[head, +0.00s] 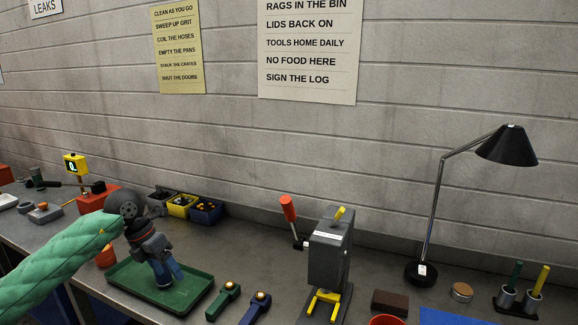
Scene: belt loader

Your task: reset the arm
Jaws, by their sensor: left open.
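My left arm, in a green quilted sleeve, comes in from the left. My left gripper (168,281) points down, open, over the green tray (197,297); I see nothing between its fingers. I cannot tell whether the fingertips touch the tray. A dark grey bench press (328,262) stands right of centre, well to the right of the gripper. Its lever with a red handle (288,208) sticks up on its left side, and a yellow fork-shaped part (323,299) is at its foot. My right gripper is out of view.
Two tools, green (223,301) and blue (255,308), lie between tray and press. Small parts bins (207,211) stand behind the tray. An orange pot (106,257) is left of it. A black desk lamp (421,272) and a brown block (390,303) are at right.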

